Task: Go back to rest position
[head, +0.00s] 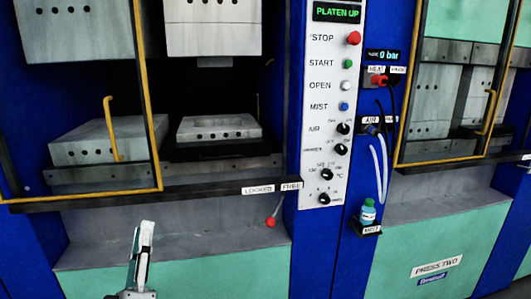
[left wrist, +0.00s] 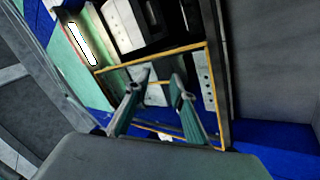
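My left gripper (head: 142,245) shows at the bottom left of the head view, in front of the grey and green lower panel of the left press. Its fingers point up and nothing is held in them. In the left wrist view my left gripper (left wrist: 160,85) has its two fingers apart with a clear gap between them, facing a yellow-framed press door (left wrist: 153,62). My right gripper is in neither view.
The left press has a yellow-edged guard (head: 157,100) with a handle, and a grey block (head: 217,128) inside. A red-knobbed lever (head: 271,222) hangs below the LOCKED/FREE label. A control panel (head: 328,110) reads PLATEN UP. A small bottle (head: 367,214) stands on a MIST shelf.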

